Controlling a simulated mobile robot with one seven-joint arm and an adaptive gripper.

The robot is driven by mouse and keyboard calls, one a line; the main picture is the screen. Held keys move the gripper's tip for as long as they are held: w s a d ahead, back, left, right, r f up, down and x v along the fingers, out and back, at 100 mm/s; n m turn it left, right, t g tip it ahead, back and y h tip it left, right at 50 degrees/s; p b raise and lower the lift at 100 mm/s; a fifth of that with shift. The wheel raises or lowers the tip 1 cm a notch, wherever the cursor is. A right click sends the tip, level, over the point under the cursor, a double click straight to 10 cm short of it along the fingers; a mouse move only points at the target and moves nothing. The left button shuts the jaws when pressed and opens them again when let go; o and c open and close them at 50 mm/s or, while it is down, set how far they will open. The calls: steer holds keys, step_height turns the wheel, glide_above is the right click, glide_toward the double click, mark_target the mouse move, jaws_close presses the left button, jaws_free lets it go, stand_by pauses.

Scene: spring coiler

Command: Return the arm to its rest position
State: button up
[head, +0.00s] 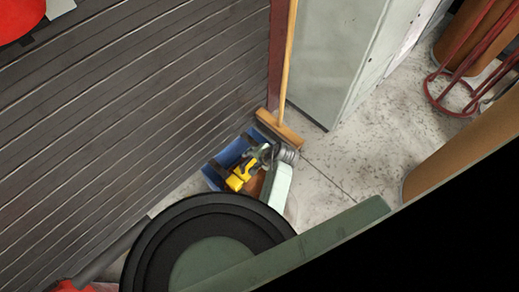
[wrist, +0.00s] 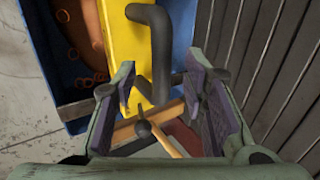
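My gripper (head: 262,153) is low over the blue bin in the head view, with my pale arm link beside it. In the wrist view my gripper (wrist: 160,100) has its two purple-padded fingers spread apart, with a clear gap and nothing visibly clamped. A yellow part (wrist: 122,35) with a dark bent handle (wrist: 158,50) lies just beyond the fingertips. The yellow part also shows in the head view (head: 238,180). I cannot tell whether a finger touches it.
The blue bin (head: 222,162) holds brown ring-shaped pieces (wrist: 72,50). A wooden broom (head: 281,130) leans beside it. A dark slatted wall (head: 130,100) is on the left, a grey cabinet (head: 325,60) behind. Speckled floor (head: 345,155) is clear to the right. A red wire stand (head: 450,95) stands farther right.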

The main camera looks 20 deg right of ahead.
steer(key=v, duration=0.8)
steer(key=shift+r, duration=0.15)
